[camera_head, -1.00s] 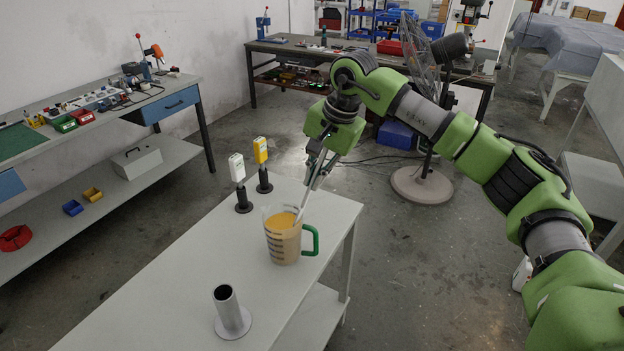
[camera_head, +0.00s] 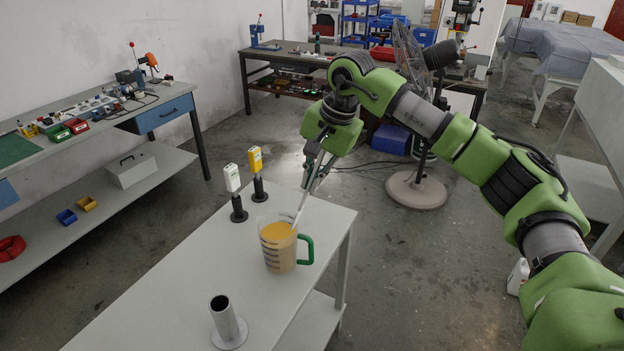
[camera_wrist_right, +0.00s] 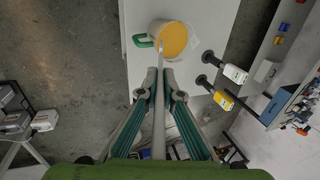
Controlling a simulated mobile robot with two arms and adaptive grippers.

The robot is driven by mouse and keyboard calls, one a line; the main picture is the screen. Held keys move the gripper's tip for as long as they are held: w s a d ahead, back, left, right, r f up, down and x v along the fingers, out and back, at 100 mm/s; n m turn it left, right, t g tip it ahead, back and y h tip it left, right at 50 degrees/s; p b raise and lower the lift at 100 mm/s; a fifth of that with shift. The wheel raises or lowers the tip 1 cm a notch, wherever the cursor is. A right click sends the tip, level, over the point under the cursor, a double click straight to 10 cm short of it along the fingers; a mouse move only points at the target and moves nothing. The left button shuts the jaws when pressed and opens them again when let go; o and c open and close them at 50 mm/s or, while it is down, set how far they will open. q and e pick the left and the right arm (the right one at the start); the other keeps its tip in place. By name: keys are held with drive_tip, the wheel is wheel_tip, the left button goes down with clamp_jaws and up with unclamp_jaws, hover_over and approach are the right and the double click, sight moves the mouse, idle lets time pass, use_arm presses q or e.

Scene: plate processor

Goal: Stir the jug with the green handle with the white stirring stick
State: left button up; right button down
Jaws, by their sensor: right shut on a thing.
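The jug (camera_head: 277,248) is clear, holds an orange-yellow liquid and has a green handle (camera_head: 306,249) on its right side. It stands upright on the white table. My right gripper (camera_head: 317,184) is above and behind the jug, shut on the white stirring stick (camera_head: 302,206). The stick slants down and its lower end goes into the jug; its tip is hidden. In the right wrist view the stick (camera_wrist_right: 159,112) runs between the fingers (camera_wrist_right: 159,82) toward the jug's liquid (camera_wrist_right: 171,39). My left gripper is not in view.
A white device (camera_head: 234,190) and a yellow-topped device (camera_head: 257,172) stand on black bases at the table's back left. An empty metal tube holder (camera_head: 226,322) stands at the table's front. The white table (camera_head: 180,285) is otherwise clear. A fan (camera_head: 416,180) stands on the floor behind.

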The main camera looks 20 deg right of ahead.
drive_tip(key=shift+r, duration=0.1)
wheel_tip(320, 180, up, 5)
drive_tip(key=p, duration=0.3)
drive_tip(key=shift+p, duration=0.3)
